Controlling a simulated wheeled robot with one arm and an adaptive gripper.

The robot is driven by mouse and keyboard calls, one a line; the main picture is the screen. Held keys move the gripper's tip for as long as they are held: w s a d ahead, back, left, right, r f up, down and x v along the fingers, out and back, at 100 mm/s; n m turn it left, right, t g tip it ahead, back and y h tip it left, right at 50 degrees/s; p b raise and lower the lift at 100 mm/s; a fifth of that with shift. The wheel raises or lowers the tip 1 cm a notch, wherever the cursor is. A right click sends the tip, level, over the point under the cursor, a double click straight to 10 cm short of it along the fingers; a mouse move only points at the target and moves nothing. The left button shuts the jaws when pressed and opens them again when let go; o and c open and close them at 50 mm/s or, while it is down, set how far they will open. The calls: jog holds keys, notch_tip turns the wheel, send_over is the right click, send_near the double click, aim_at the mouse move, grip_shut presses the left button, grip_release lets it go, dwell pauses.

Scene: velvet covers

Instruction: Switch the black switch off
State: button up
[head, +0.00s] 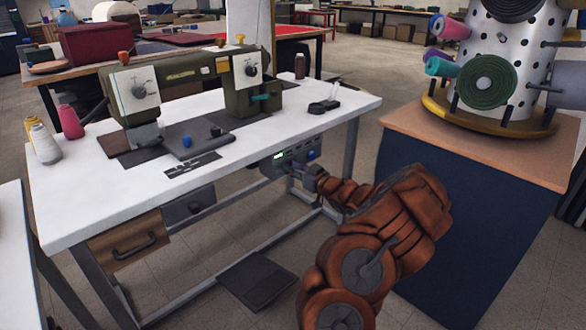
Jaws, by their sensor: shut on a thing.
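A grey control box (277,165) hangs under the front right edge of the white sewing table (255,141). It has a small lit green display and a blue knob (312,155) on its front. My gripper (296,171) is at the lower front of this box, shut on a small part there. My fingers cover that part, and the black switch cannot be made out clearly. Its on or off position is too small and hidden to tell. My arm reaches in from the lower right.
An olive sewing machine (185,75) stands on the table, with thread spools (70,122) at the left. A wooden drawer (128,245) and a foot pedal (258,284) are below. A dark blue cabinet (440,215) with a spool stand is close on the right.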

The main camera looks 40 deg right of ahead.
jog(key=shift+f, duration=0.1)
grip_shut()
jog(key=shift+f+t+b, duration=0.35)
jog(key=shift+t+b, duration=0.05)
jog(key=shift+t, duration=0.7)
jog(key=shift+s, duration=0.1)
jog(key=o, duration=1)
grip_release()
jog(key=shift+r, duration=0.1)
